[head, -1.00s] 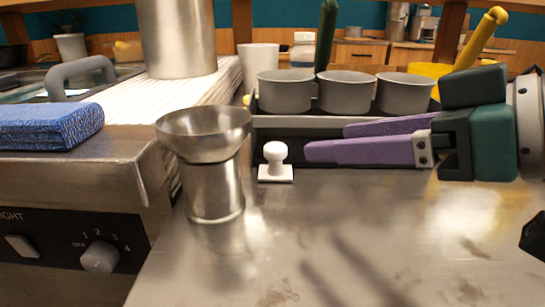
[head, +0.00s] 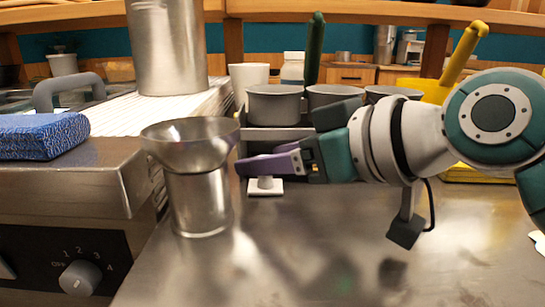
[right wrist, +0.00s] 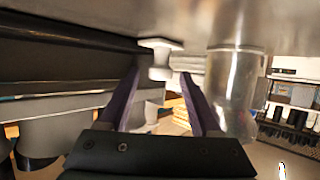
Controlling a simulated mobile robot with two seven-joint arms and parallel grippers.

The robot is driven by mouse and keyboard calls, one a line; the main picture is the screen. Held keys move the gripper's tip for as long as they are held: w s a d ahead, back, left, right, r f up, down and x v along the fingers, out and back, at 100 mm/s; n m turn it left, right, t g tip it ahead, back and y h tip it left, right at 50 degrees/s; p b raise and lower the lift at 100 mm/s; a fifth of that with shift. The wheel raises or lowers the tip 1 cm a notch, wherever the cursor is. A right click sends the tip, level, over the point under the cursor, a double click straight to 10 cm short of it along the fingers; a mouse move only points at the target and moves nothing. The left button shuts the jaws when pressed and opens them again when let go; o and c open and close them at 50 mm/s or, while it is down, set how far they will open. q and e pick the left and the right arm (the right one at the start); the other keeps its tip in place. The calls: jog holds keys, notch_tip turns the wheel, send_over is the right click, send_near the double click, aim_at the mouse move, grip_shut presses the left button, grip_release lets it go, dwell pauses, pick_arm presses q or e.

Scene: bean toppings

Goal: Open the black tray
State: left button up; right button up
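The black tray (right wrist: 60,60) shows as a dark long face at the left of the right wrist view; in the head view its front is mostly hidden behind my right gripper. A white knob (right wrist: 160,50) on a square white base (head: 265,188) stands at the tray's front. My right gripper (head: 250,166) has purple fingers and covers most of the knob in the head view. In the right wrist view its fingers (right wrist: 160,95) are apart, with the knob showing between them, farther off. Nothing is held. My left gripper is out of view.
A metal funnel (head: 190,143) on a steel canister (head: 198,203) stands just left of the fingertips. Grey cups (head: 275,105) sit in a row above the tray. A blue cloth (head: 40,135) lies at left. The steel counter (head: 280,260) in front is clear.

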grip_shut()
dwell(1.2)
